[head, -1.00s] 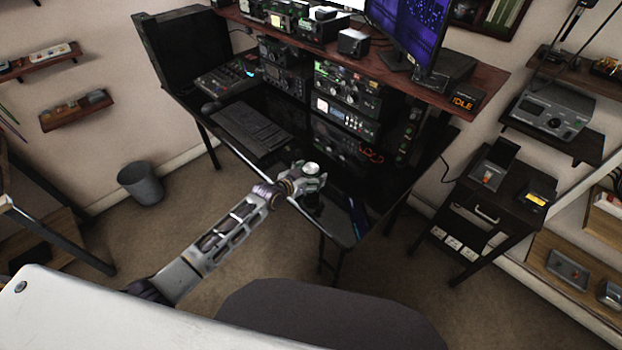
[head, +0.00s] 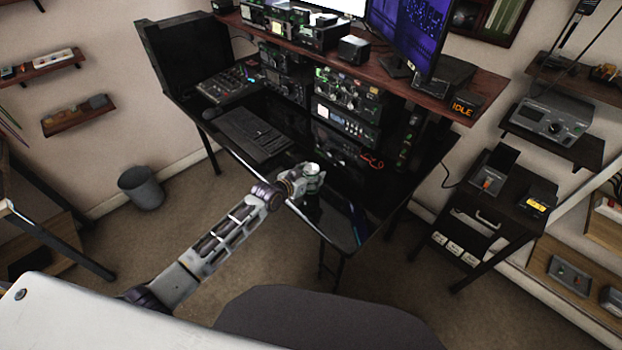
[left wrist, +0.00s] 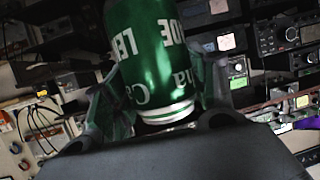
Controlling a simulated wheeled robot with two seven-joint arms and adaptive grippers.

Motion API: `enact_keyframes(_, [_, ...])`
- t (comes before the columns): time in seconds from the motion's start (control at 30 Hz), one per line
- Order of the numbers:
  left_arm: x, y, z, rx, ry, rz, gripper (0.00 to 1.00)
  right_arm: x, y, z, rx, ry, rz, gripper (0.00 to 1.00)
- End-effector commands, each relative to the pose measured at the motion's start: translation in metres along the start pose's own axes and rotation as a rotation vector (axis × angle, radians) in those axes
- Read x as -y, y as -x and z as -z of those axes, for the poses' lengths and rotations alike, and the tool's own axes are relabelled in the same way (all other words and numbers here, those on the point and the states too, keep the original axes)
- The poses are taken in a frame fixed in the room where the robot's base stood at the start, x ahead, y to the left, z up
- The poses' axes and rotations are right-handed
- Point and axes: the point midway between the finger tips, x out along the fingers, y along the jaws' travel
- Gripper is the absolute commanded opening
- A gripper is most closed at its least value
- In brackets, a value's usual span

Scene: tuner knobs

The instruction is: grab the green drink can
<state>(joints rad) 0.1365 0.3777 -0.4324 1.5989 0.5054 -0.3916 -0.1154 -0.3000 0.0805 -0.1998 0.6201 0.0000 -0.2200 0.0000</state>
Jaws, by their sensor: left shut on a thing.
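The green drink can (left wrist: 152,50) with white lettering fills the upper middle of the left wrist view, between the two fingers. Its silver-rimmed end points toward the palm in that picture. My left gripper (left wrist: 155,85) is shut on the can, with one finger on each side. In the head view the left gripper (head: 308,182) is over the front part of the black desk, and the can's pale top (head: 312,168) shows at its end. I cannot tell there whether the can touches the desk. My right gripper is not in view.
The glossy black desk (head: 285,178) carries a keyboard (head: 255,134) left of the gripper and stacked radio units (head: 345,112) behind it. A monitor (head: 408,35) stands on the raised wooden shelf. A dark chair (head: 325,322) is in front.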

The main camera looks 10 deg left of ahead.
Motion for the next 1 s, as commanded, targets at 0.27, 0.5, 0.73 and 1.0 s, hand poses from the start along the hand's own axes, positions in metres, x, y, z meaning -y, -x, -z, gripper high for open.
enact_keyframes(0.27, [0.000, 0.016, 0.039, -0.003, -0.001, 0.000, 0.45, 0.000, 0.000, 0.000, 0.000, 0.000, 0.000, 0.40])
enact_keyframes(0.5, [0.000, 0.026, 0.063, -0.002, 0.000, -0.001, 0.45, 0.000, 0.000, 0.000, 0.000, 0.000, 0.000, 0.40])
enact_keyframes(0.73, [0.000, 0.029, 0.069, 0.001, 0.000, 0.000, 0.45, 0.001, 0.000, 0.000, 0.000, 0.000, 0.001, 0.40])
enact_keyframes(1.0, [0.000, 0.029, 0.069, 0.000, 0.000, 0.000, 0.45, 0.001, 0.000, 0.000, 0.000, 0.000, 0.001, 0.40])
